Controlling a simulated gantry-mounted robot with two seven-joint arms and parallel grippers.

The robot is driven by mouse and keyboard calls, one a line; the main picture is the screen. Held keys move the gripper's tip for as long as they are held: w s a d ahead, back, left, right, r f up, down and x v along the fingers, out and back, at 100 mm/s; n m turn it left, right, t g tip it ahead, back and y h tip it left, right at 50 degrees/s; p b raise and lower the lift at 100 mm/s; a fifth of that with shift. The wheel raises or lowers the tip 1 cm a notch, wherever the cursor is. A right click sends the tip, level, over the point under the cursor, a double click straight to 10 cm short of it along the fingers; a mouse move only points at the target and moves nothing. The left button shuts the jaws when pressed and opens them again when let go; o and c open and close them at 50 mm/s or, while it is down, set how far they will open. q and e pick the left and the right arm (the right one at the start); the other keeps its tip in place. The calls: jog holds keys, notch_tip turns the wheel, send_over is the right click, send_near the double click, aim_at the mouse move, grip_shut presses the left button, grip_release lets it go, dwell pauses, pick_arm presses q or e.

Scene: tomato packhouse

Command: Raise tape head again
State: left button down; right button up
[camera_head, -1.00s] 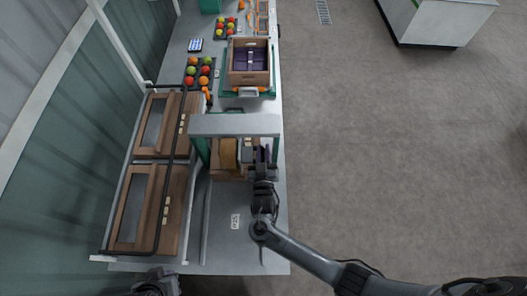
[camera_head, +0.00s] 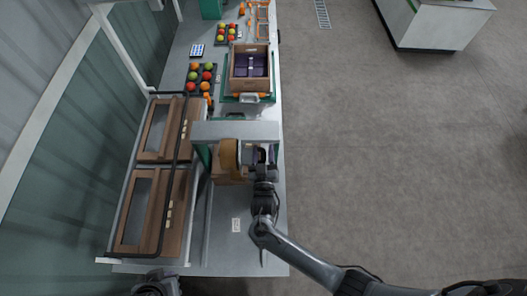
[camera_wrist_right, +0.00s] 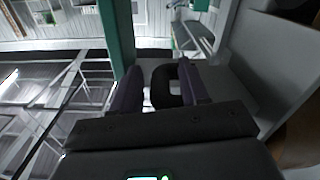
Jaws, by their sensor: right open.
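A wooden crate (camera_head: 234,71) with a purple item stands on the bench beyond the frame. Trays of tomatoes (camera_head: 201,78) lie to its left. Wooden boxes (camera_head: 134,213) fill the rack at left. The near bench (camera_head: 222,250) is mostly bare.

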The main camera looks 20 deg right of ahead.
jog(key=b+v, duration=0.1)
jog(key=v, duration=0.9)
jog(key=shift+s+a, duration=0.15)
jog(key=shift+s, duration=0.2)
